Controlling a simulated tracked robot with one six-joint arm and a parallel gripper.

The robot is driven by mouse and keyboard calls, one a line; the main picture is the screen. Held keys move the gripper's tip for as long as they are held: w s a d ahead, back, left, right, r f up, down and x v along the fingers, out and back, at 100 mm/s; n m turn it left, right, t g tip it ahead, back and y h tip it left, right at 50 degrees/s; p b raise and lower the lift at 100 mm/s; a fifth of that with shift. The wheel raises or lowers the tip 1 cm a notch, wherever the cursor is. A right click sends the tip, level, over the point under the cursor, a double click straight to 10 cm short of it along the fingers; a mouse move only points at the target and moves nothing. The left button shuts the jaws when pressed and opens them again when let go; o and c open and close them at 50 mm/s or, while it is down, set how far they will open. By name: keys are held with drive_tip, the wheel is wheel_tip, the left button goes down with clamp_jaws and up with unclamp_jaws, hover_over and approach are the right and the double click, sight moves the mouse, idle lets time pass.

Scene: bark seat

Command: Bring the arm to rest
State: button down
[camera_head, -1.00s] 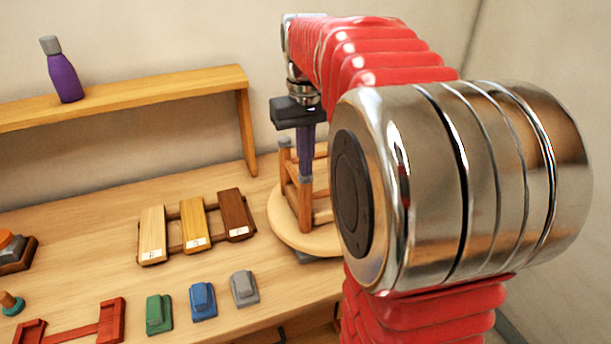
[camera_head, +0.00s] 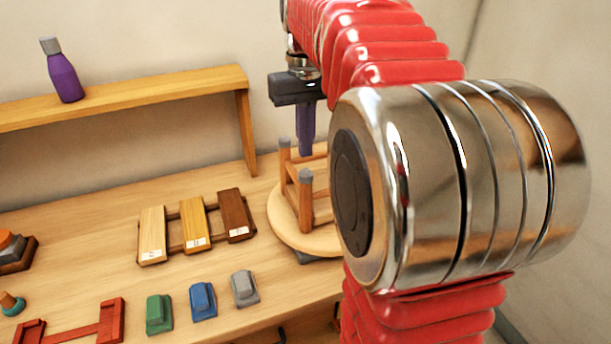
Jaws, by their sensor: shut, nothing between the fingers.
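My gripper (camera_head: 305,152) points straight down at the centre right, with its dark fingers together and nothing between them. It hangs above a wooden stool-like frame (camera_head: 306,203) with grey-tipped legs, which stands upside down on a round light-wood disc (camera_head: 290,236). The fingertips are near the height of the leg tips, and a gap shows to the near legs. My red and silver arm covers the right side of the frame and the disc.
A rack with three wood samples (camera_head: 194,224) lies left of the disc. Green (camera_head: 158,313), blue (camera_head: 203,301) and grey (camera_head: 244,288) blocks stand in front, beside a red holder (camera_head: 75,325). A purple bottle (camera_head: 65,78) stands on the wooden shelf (camera_head: 150,92) behind.

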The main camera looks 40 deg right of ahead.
drive_tip(key=shift+r, duration=0.65)
drive_tip(key=shift+a, duration=0.2)
drive_tip(key=s+a+f+n+t, duration=0.1)
drive_tip(key=s+a+f+t, duration=0.1)
drive_tip(key=s+a+f, duration=0.4)
drive_tip(key=s+a+f+n+t, duration=0.2)
drive_tip(key=s+a+f, duration=0.4)
drive_tip(key=a, duration=0.7)
drive_tip(key=shift+s+a+t, duration=0.2)
drive_tip(key=shift+s+t, duration=0.5)
drive_tip(key=shift+t, duration=0.1)
